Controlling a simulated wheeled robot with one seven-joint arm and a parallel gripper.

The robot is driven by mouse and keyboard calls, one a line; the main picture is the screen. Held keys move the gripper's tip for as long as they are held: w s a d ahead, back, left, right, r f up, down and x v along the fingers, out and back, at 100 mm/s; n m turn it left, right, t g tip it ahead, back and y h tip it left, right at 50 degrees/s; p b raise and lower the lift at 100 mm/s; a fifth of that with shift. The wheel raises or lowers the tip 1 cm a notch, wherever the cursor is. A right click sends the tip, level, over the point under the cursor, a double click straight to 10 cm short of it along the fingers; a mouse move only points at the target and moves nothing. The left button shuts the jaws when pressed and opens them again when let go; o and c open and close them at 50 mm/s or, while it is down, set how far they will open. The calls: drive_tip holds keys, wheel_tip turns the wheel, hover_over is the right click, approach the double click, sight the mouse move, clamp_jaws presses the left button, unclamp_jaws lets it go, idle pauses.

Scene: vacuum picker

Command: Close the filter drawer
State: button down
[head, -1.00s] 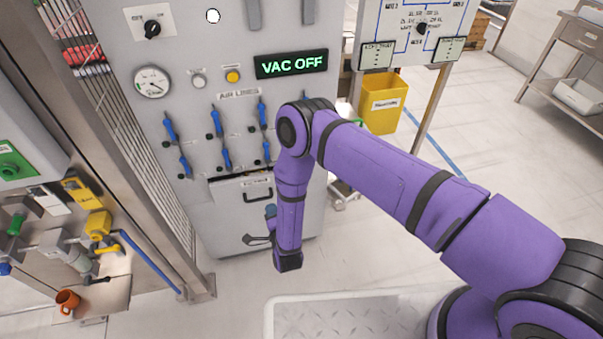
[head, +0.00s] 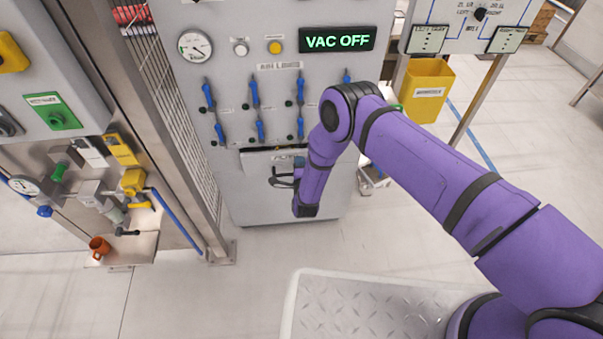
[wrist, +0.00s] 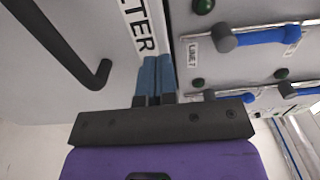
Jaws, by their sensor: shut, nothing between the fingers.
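The filter drawer (head: 256,164) is in the lower part of the grey cabinet, with a dark gap along its top edge. My arm hides part of its front. In the wrist view its pale front (wrist: 45,75) fills the left side, with a black bar handle (wrist: 75,50) and a label (wrist: 142,28) reading "TER". My gripper (wrist: 158,75) is shut and empty, its blue fingers together and pointing at the drawer's edge beside the label. Whether they touch the front I cannot tell. In the head view the fingers are mostly hidden by my purple wrist.
Blue-levered air lines (head: 257,105) sit just above the drawer, close to my gripper in the wrist view. The display (head: 337,40) reads "VAC OFF". A yellow bin (head: 425,92) stands to the right. A mesh fence post (head: 180,140) is to the left. The floor before the cabinet is clear.

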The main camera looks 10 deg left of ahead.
sight(299, 153)
drive_tip(key=shift+x, duration=0.9)
drive_tip(key=x, duration=0.4)
drive_tip(key=shift+w+r, duration=0.15)
drive_tip(key=shift+w, duration=0.1)
